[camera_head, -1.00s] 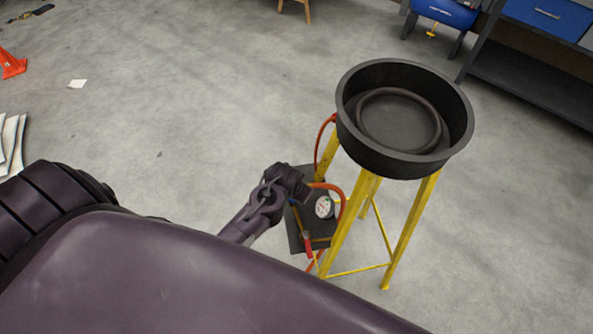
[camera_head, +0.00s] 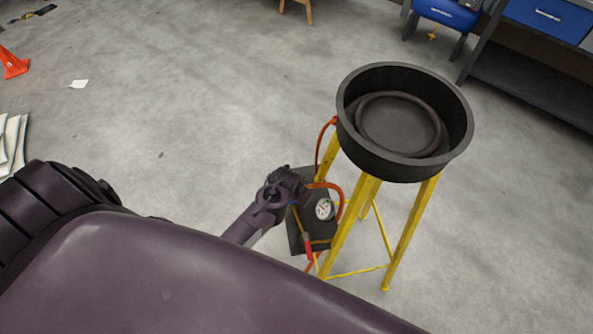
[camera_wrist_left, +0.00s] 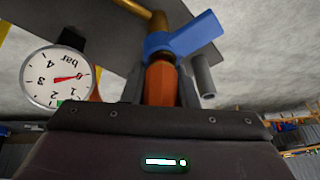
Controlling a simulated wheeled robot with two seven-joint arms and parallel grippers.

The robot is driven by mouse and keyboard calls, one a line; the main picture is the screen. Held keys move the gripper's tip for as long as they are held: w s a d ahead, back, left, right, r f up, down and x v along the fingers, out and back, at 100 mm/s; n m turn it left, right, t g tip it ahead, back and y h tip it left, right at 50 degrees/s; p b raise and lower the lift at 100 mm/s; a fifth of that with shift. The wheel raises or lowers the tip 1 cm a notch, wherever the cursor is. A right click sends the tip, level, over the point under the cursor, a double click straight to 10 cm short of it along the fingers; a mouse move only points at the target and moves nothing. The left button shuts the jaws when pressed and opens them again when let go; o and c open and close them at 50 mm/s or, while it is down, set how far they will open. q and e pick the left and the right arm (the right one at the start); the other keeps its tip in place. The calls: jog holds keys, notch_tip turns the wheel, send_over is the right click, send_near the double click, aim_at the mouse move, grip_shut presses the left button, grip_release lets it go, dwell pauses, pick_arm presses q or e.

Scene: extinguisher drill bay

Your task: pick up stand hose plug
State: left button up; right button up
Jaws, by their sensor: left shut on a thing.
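The stand has yellow legs (camera_head: 400,231) and a round black pan (camera_head: 462,109) on top. A dark plate (camera_head: 297,239) with a white gauge (camera_head: 324,209) and an orange-red hose (camera_head: 333,187) is at its left side. My left gripper (camera_head: 290,182) is at this plate, beside the gauge, and partly hides the fittings. In the left wrist view its jaws (camera_wrist_left: 162,92) are shut on an orange hose plug (camera_wrist_left: 160,79). The plug stands right below a blue lever (camera_wrist_left: 182,38) and brass pipe; I cannot tell whether it is still seated. My right gripper is not in view.
The gauge (camera_wrist_left: 55,77) is close to the left of my jaws, and a grey stub (camera_wrist_left: 203,77) is close to the right. An orange cone (camera_head: 14,65) and a shelf (camera_head: 530,80) are farther off. The floor left of the stand is mostly clear.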

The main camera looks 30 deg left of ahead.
pick_arm(q)
jog(key=shift+r, duration=0.15)
jog(key=shift+w+r, duration=0.1)
jog(key=shift+r, duration=0.2)
notch_tip(320, 180, up, 20)
jog(key=shift+f+b, duration=0.25)
jog(key=shift+b, duration=0.35)
jog(key=shift+w+f, duration=0.1)
